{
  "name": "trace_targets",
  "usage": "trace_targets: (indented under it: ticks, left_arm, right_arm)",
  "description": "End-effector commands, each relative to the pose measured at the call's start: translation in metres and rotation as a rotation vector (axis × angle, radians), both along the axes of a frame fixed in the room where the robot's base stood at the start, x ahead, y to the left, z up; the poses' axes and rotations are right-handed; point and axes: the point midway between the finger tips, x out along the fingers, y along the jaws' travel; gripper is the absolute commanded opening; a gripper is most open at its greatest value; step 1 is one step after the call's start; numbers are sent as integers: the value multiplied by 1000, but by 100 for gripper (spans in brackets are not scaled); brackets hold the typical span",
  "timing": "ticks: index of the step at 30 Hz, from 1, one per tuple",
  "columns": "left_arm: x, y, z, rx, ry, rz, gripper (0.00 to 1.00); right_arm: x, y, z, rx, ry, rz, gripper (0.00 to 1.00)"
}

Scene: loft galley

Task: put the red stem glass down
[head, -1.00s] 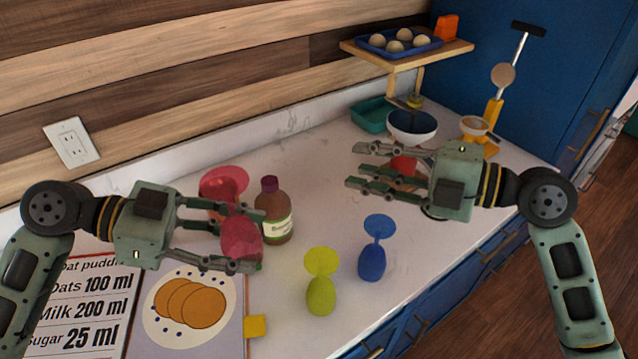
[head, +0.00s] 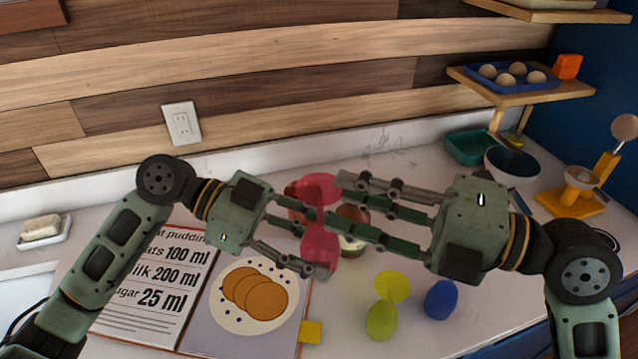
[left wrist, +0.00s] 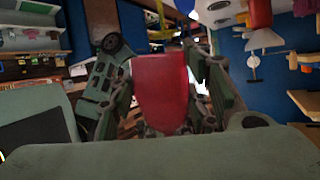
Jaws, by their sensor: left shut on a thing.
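The red stem glass (head: 320,252) is upside down, bowl below and round foot above, in my left gripper (head: 318,247). The left gripper is shut on it, and its red bowl fills the middle of the left wrist view (left wrist: 161,92). My right gripper (head: 338,202) is open, its fingers pointing left. Its fingertips overlap the glass's stem area in the head view; I cannot tell whether they touch it. Whether the glass touches the counter (head: 365,345) is unclear.
A yellow-green glass (head: 381,320) and a blue glass (head: 441,300) stand upside down to the right. A brown bottle (head: 352,243) is partly hidden behind my right fingers. An open recipe book (head: 205,335) lies below my left gripper. A power outlet (head: 182,123) is on the wall.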

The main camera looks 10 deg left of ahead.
Motion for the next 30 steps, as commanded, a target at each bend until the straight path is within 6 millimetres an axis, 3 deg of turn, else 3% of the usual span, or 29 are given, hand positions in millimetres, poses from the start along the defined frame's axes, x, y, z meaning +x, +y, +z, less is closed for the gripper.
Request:
trace_targets:
  ticks: [3, 9, 22, 30]
  left_arm:
    - [0, 0, 0, -1, 0, 0, 15]
    - [0, 0, 0, -1, 0, 0, 15]
    - [0, 0, 0, -1, 0, 0, 15]
    - [0, 0, 0, -1, -1, 0, 15]
  right_arm:
    - [6, 22, 1, 4, 0, 2, 27]
    - [12, 46, 0, 3, 2, 0, 27]
    - [15, 54, 0, -1, 1, -2, 27]
    - [15, 54, 0, -1, 1, -2, 3]
